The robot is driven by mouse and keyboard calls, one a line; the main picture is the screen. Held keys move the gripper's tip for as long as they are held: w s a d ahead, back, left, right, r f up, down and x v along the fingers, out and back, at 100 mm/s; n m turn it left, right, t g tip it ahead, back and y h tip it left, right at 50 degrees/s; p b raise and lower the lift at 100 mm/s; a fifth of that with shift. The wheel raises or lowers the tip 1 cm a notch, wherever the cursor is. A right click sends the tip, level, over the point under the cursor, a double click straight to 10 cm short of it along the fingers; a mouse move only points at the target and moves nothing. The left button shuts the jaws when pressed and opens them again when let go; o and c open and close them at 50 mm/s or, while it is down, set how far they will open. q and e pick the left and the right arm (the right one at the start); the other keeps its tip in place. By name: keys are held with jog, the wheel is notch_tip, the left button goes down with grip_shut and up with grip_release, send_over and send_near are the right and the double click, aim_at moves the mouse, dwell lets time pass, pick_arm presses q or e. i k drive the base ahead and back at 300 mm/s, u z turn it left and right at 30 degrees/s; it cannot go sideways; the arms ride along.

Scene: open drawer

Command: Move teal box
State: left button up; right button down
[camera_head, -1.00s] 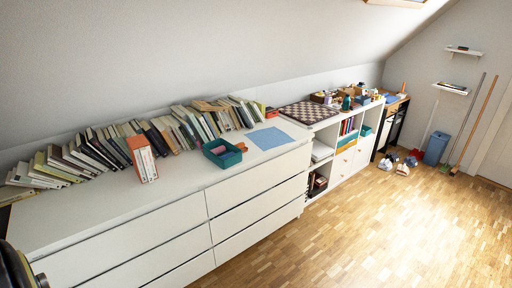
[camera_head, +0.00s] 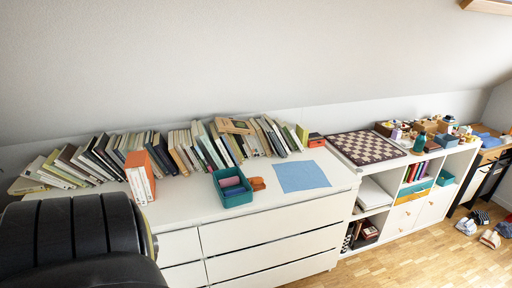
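The teal box (camera_head: 236,196) is an open-topped box on the white dresser top, with a pinkish item (camera_head: 231,183) inside it. It stands between the row of books and the dresser's front edge. A small orange-brown object (camera_head: 257,184) lies at its right side, and a blue cloth (camera_head: 302,177) lies flat further right. A dark, ribbed part of my arm fills the lower left. Neither gripper's fingers show, so nothing is seen touching the box.
The white dresser (camera_head: 280,231) carries a row of leaning books (camera_head: 190,147) along the wall and an orange-spined book group (camera_head: 140,178) at the left. A checkered board (camera_head: 367,148) lies on the lower shelf unit (camera_head: 420,197) to the right. Wooden floor is free in front.

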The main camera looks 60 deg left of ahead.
aim_at(240, 199)
jog(key=i, duration=1.55)
jog(key=u, duration=3.45)
